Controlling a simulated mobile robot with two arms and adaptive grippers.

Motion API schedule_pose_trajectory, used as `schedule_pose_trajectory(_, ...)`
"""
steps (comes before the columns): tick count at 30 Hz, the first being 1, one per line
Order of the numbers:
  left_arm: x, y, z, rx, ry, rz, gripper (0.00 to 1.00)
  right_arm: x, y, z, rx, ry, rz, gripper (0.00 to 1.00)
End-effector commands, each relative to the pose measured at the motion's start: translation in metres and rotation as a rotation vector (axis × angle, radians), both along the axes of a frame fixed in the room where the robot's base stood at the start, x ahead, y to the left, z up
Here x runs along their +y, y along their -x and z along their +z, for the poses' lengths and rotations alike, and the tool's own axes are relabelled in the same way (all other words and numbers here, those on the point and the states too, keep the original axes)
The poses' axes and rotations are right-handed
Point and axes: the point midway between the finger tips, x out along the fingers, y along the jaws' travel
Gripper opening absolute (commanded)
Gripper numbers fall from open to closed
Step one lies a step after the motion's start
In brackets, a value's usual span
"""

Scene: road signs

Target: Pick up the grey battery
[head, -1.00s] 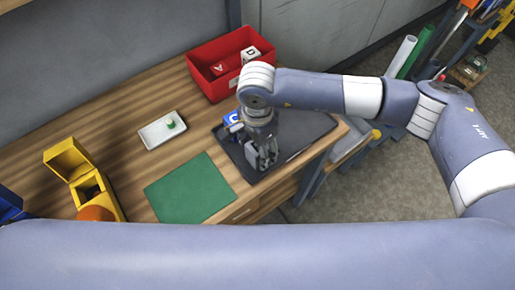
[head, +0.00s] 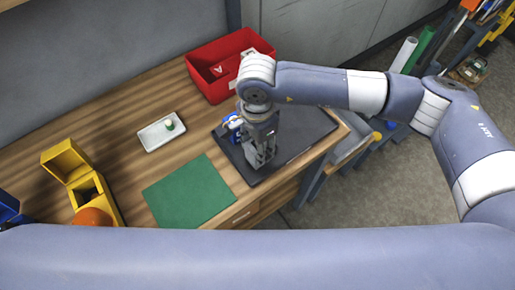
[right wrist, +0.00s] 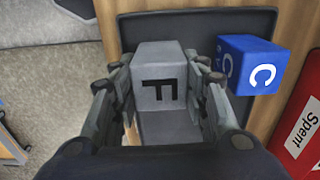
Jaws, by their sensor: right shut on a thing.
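The grey battery is a grey block (right wrist: 158,62) with a black letter F, seen in the right wrist view. My right gripper (right wrist: 160,80) is shut on it, with a finger against each side. In the head view my right gripper (head: 260,156) points down over the near part of the dark tray (head: 308,124), and it largely hides the block. I cannot tell whether the block touches the tray. My left gripper is not in view.
A blue block (right wrist: 250,64) with a white C stands close beside the right gripper. A red bin (head: 213,91) holding blocks stands behind. A white dish (head: 154,138), green mat (head: 190,192) and yellow box (head: 68,160) lie left. The table edge is near.

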Motion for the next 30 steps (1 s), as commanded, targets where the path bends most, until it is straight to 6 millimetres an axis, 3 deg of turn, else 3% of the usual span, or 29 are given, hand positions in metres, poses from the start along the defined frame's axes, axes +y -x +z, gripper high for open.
schedule_pose_trajectory(3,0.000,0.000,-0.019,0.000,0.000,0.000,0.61,0.001,-0.002,0.017,-0.010,-0.003,0.003,0.02)
schedule_pose_trajectory(21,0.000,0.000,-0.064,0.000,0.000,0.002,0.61,-0.074,0.101,0.028,-0.004,-0.003,0.002,0.02)
schedule_pose_trajectory(30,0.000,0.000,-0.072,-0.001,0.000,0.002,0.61,-0.091,0.126,0.034,-0.002,-0.002,0.000,0.02)
